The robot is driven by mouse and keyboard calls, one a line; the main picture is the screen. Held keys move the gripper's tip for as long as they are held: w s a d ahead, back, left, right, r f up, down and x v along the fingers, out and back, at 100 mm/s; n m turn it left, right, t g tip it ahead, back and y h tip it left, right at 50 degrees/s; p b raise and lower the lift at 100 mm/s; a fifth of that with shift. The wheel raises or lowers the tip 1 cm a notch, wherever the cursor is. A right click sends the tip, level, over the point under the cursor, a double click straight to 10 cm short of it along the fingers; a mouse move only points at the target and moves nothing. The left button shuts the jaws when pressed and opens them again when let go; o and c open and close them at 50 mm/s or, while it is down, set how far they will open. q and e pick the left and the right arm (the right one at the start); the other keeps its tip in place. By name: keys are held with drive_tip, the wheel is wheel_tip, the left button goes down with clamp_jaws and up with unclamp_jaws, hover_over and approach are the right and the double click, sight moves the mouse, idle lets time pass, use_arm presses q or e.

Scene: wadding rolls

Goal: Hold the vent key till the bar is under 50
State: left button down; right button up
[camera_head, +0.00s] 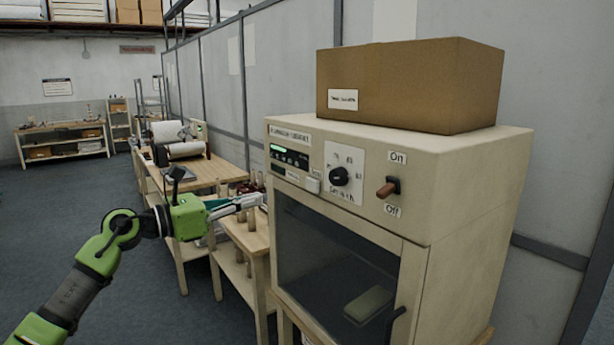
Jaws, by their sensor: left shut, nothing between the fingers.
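A cream cabinet (450,185) with a glass door stands at the right. Its control panel has a small dark display (289,156) with a green strip; its value is too small to read. A pale square key (313,185) sits below and right of the display, beside a small label that I cannot read; it looks like the vent key. My left gripper (262,199) is shut and empty, its tips pointing right near the cabinet's front left edge, left of and slightly below the key. It appears apart from the key. My right gripper is not in view.
The panel also has a black dial (339,176) and a brown-handled switch (388,188) between On and Off labels. A cardboard box (410,85) sits on top. A pale block (368,304) lies behind the door glass. Wooden benches (215,172) stand left of the cabinet; the left floor is clear.

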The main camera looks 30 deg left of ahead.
use_arm(q)
drive_tip(key=shift+s+a, duration=0.25)
drive_tip(key=shift+s, duration=0.2)
drive_tip(key=shift+w, duration=0.1)
drive_tip(key=p, duration=0.8)
approach(310, 187)
drive_tip(key=x, duration=0.6)
drive_tip(key=shift+d+r, duration=0.1)
drive_tip(key=shift+r, duration=0.2)
drive_tip(key=shift+w+d+f, duration=0.2)
drive_tip(key=shift+w, duration=0.25)
